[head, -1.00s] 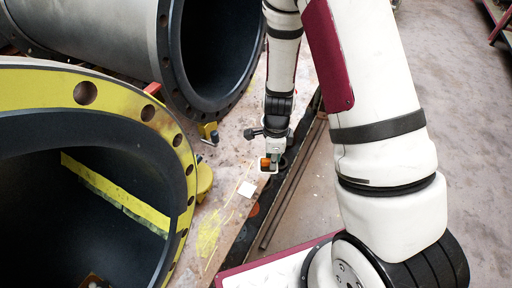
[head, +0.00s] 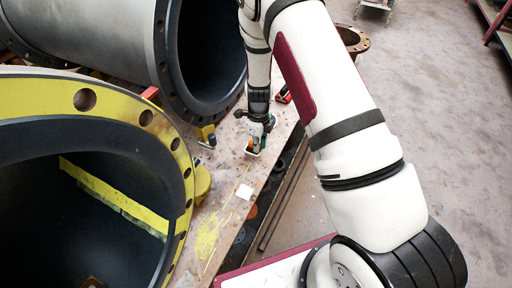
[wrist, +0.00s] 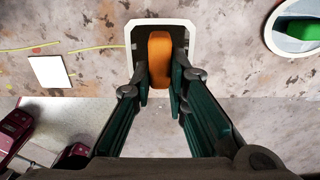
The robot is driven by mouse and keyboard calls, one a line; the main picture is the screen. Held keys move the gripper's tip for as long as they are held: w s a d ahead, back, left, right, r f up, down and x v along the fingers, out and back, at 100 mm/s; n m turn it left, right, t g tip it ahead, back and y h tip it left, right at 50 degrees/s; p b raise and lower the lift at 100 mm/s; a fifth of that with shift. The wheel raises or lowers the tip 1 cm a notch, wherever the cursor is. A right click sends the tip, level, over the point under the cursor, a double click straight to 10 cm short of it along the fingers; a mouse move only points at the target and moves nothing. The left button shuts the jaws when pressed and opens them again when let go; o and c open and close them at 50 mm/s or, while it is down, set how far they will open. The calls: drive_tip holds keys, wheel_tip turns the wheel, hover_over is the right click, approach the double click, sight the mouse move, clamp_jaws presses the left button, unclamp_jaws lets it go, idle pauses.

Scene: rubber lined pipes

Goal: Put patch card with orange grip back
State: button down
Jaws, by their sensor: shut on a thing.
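My gripper (wrist: 160,84) is shut on the upright orange grip (wrist: 160,58), one finger on each side. A white rounded frame with a dark inside (wrist: 189,30) surrounds the grip in the wrist view; I cannot tell whether it is the card itself or a holder around it. In the head view my gripper (head: 254,147) is low over the plank-like surface (head: 229,160), right of the yellow-rimmed pipe. The grip is small there and partly hidden by the fingers. I cannot tell whether the card touches the surface.
A white round dish-like piece with a green block (wrist: 303,32) lies to the right in the wrist view. A flat white square (head: 245,191) lies nearer me. The yellow pipe flange (head: 120,112) and dark-lined pipe (head: 205,60) stand left and behind.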

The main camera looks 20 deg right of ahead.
drive_tip(key=shift+w+a, duration=0.1)
drive_tip(key=shift+w, duration=0.65)
drive_tip(key=shift+f, duration=1.8)
drive_tip(key=shift+f, duration=0.1)
drive_tip(key=c, duration=1.6)
unclamp_jaws()
drive_tip(key=shift+o, duration=0.2)
